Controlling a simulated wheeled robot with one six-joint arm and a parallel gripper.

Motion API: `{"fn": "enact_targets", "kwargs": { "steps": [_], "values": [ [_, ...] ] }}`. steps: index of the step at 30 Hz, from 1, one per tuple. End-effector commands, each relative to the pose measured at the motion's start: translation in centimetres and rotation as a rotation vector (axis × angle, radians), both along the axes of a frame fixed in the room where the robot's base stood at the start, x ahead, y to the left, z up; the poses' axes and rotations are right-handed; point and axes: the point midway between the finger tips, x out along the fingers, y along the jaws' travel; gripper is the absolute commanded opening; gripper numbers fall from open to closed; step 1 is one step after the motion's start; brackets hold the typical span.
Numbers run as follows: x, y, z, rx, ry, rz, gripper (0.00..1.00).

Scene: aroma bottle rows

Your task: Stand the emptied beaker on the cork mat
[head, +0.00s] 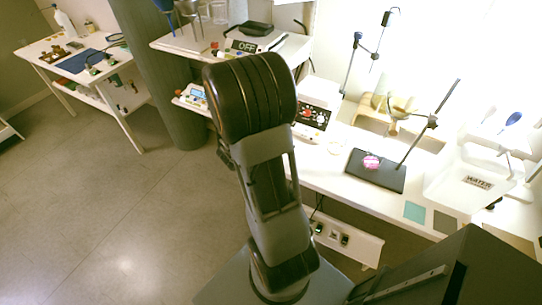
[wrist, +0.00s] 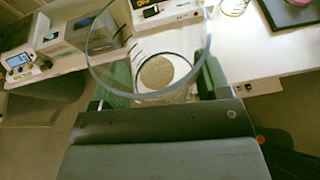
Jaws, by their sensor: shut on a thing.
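In the wrist view my gripper (wrist: 165,82) is shut on the clear glass beaker (wrist: 108,58), with a green finger on each side of it. The beaker's wide rim faces the camera, and I see no liquid inside. Dark marks show on its wall. A round, speckled grey-brown disc, which looks like the cork mat (wrist: 156,72), shows through the glass on or above the white bench. I cannot tell the gap between the beaker's base and the mat. In the head view my arm hides the gripper, the beaker and the mat.
A meter with a lit display (wrist: 18,64) and grey boxes stand left in the wrist view. A glass vessel (wrist: 233,5) stands at upper right. In the head view, a black stand base (head: 376,171) holds a pink item, with a teal square (head: 414,211) nearby.

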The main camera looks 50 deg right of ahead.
Motion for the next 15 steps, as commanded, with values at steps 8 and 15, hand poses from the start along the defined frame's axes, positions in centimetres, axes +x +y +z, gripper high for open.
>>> {"fn": "enact_targets", "kwargs": {
  "steps": [8, 15],
  "values": [
    [-6.6, -3.5, -2.3, -0.001, 0.021, -0.276, 0.42],
    [-7.7, -3.9, -2.4, 0.000, 0.025, -0.321, 0.42]
  ]
}}
